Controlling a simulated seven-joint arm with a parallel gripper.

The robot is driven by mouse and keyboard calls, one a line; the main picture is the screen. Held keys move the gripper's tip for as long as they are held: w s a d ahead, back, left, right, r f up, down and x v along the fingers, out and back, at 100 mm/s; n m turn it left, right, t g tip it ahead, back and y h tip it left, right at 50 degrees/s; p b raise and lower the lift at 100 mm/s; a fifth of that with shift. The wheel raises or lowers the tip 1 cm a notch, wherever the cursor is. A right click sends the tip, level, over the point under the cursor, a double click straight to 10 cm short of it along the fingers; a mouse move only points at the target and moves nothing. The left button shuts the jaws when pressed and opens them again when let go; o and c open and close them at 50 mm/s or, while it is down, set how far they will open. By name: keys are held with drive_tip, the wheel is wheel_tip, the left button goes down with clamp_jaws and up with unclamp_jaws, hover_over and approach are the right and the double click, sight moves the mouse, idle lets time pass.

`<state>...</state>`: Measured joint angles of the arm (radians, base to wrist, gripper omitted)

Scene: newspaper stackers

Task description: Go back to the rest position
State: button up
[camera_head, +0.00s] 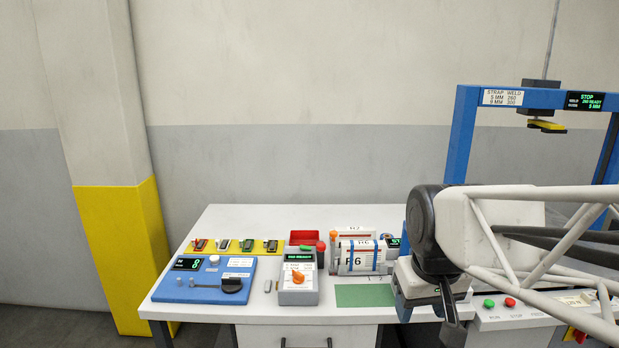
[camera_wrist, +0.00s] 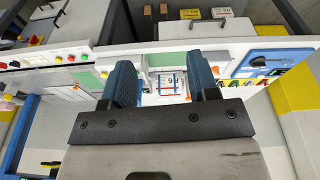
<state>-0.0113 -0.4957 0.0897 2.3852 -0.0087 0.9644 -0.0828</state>
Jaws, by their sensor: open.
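My gripper (camera_wrist: 165,82) is open in the wrist view, its two dark fingers apart with nothing held between them. Beyond the fingertips I see a white panel with blue bands and a partly readable digit. In the head view my pale arm reaches in from the right, and its dark wrist joint hangs over the right end of the white table (camera_head: 240,217). The fingertips are not clear in the head view. My arm hides part of the table's right end.
A blue device (camera_head: 205,291), a grey box with an orange knob (camera_head: 298,290), a red bin (camera_head: 304,238) and a green mat (camera_head: 364,295) are on the table. A blue frame (camera_head: 463,135) stands at right. The air above the table's left half is clear.

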drive_tip(key=s+f+m, duration=0.1)
drive_tip(key=s+f, duration=0.2)
drive_tip(key=s, duration=0.5)
drive_tip(key=shift+s+d+f, duration=0.15)
drive_tip(key=shift+d+f, duration=0.1)
drive_tip(key=shift+d, duration=0.1)
